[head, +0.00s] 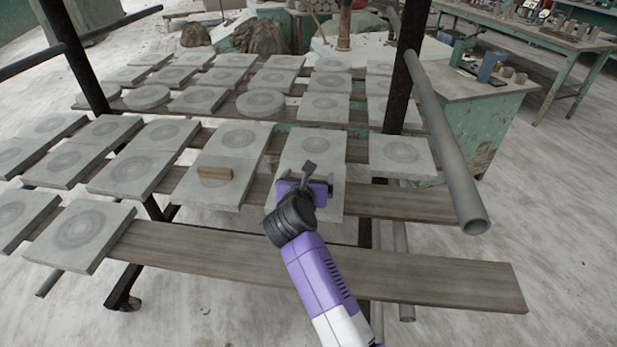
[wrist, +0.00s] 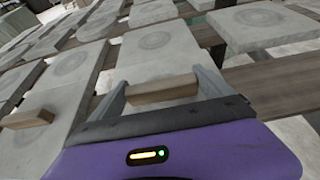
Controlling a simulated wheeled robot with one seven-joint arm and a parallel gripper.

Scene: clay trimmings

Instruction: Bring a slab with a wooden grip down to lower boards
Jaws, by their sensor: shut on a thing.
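My gripper (head: 316,184) is over a grey square slab (head: 335,202) near the middle of the rack in the head view. In the wrist view its two fingers close on the ends of a wooden grip (wrist: 162,91) that lies across this slab (wrist: 150,72). My gripper hides part of the slab, and I cannot tell whether it is clear of the board. A second slab with a wooden grip (head: 214,173) lies to the left on the same row. The nearest board (head: 380,277) is lower, with its middle and right part bare.
Plain ringed slabs cover the boards behind and left; one (head: 402,155) lies just right of the held slab. A dark upright post (head: 408,60) and a grey pipe (head: 448,140) stand close on the right. A slab (head: 80,236) sits on the near board's left part.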

